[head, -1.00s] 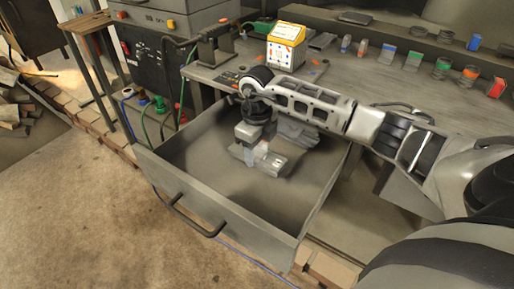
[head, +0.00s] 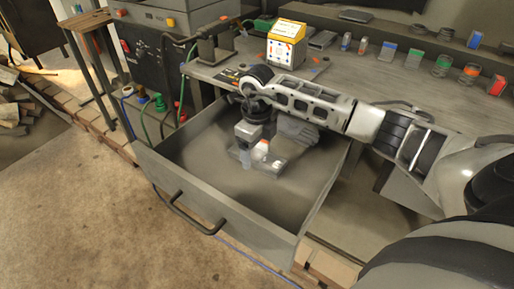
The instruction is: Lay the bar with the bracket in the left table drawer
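The left table drawer (head: 200,190) is pulled open below the bench, with its dark handle facing the lower left. My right gripper (head: 259,161) points down inside the drawer's outline, near its back. A small white and orange piece shows at the gripper, and a grey blocky shape (head: 297,131) sits just right of it, under my forearm. I cannot tell which of these belongs to the bar with the bracket. The forearm and gripper hide part of the drawer floor, and whether the fingers are apart is unclear. My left gripper is not in view.
The bench top (head: 350,88) carries a yellow and white box (head: 286,45) near its left end. Several small coloured parts stand along its back. A wooden stand (head: 88,20) and cables are to the left. The drawer's front floor is clear.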

